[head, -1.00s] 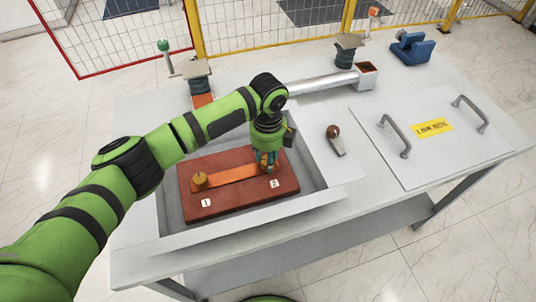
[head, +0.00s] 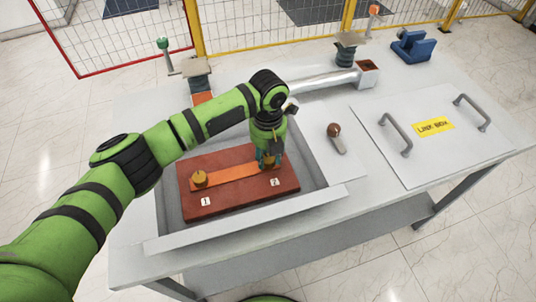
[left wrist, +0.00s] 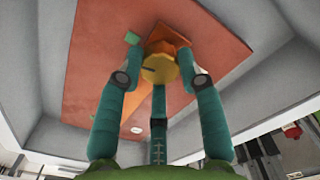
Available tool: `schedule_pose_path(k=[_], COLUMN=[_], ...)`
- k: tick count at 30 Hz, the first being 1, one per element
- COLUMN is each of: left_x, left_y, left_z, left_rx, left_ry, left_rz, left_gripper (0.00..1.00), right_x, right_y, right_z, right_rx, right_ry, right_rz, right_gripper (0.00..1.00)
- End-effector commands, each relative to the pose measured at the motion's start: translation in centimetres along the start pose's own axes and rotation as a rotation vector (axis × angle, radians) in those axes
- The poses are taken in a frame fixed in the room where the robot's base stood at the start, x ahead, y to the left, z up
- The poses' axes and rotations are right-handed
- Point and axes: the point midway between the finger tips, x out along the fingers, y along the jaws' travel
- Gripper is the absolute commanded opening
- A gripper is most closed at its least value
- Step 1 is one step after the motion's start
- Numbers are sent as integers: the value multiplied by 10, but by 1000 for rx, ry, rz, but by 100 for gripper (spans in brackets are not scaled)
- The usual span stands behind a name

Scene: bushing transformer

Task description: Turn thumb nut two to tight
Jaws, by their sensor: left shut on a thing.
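Thumb nut two (left wrist: 160,68) is a yellow-brass knob on the orange bar (head: 228,175), by the label "2" (head: 275,183). In the head view my left gripper (head: 268,161) comes down over it and mostly hides it. In the left wrist view the teal fingers of my left gripper (left wrist: 160,75) are closed around the nut. A dark mark shows on the nut's face. The other thumb nut (head: 200,179) stands free at the bar's left end, by the label "1" (head: 206,202). My right gripper is not in view.
The red-brown board (head: 230,204) lies in a grey recessed tray (head: 187,234) with raised walls. To the right are a brown-knobbed lever (head: 336,137) and a lid (head: 435,150) with two handles. A silver tube (head: 315,83) lies behind the arm.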

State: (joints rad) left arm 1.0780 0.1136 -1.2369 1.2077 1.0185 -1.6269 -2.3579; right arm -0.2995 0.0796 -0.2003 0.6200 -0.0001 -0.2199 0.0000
Motion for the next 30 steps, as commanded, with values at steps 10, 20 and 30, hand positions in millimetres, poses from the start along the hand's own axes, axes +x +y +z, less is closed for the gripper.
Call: schedule_pose_path(k=[10, 20, 30], left_x=[0, 0, -1], left_y=[0, 0, 0], left_z=[0, 0, 0], left_rx=[158, 193, 191], left_ry=[-1, -1, -2], left_rz=[-1, -1, -1], left_gripper=[5, 5, 61], right_x=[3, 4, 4], right_y=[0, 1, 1], right_z=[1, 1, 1], right_rx=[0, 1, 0], right_ry=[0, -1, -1], right_rz=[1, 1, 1], right_gripper=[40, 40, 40])
